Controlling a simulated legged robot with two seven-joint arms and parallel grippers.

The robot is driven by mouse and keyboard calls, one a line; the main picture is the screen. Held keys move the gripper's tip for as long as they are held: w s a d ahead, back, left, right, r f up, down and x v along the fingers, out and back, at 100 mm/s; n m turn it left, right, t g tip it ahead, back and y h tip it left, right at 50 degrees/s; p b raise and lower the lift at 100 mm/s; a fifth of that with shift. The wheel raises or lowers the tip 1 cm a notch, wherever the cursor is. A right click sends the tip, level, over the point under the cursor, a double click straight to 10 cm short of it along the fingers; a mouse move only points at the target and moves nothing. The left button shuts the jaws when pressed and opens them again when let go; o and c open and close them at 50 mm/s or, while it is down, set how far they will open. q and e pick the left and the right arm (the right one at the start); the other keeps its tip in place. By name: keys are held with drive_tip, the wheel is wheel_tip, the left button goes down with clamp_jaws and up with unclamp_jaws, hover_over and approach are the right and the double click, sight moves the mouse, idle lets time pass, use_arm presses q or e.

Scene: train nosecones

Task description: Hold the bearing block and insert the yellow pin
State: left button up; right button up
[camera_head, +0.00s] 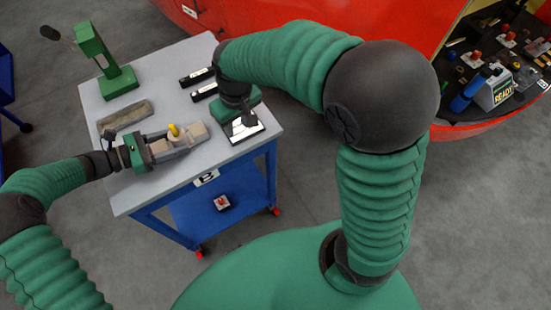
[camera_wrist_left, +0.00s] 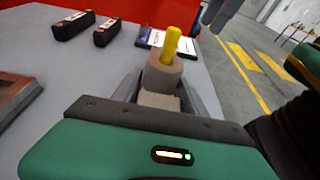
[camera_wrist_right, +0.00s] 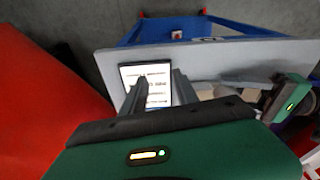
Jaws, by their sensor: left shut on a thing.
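The beige bearing block (camera_head: 192,133) is between the fingers of my left gripper (camera_head: 178,143), which is shut on it, over the grey cart top. The block also shows in the left wrist view (camera_wrist_left: 164,76). The yellow pin (camera_head: 173,130) stands nearly upright at the block, its upper part showing; in the left wrist view the pin (camera_wrist_left: 171,42) rises from the block's top. Its lower end is hidden, so depth cannot be told. My right gripper (camera_wrist_right: 160,82) is open and empty, fingers apart, above a dark-edged white card, to the right of the block.
The cart top (camera_head: 165,78) carries a green press (camera_head: 110,68), a grey-brown tray (camera_head: 125,115), two black cases (camera_head: 204,92) and the printed card (camera_head: 243,131). A red curved body (camera_head: 240,18) stands behind the cart. A small red-and-white item (camera_head: 222,202) lies on the blue lower shelf.

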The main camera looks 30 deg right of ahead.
drive_tip(key=s+d+f+m, duration=0.1)
drive_tip(key=s+d+f, duration=0.1)
drive_tip(key=s, duration=0.4)
drive_tip(key=s+d+f, duration=0.2)
drive_tip(key=s+f, duration=0.2)
drive_tip(key=s, duration=0.2)
drive_tip(key=shift+d+m+t, duration=0.3)
drive_tip(key=shift+m+t, duration=0.1)
use_arm(q)
drive_tip(key=o, duration=1.1)
drive_tip(key=shift+c, duration=0.2)
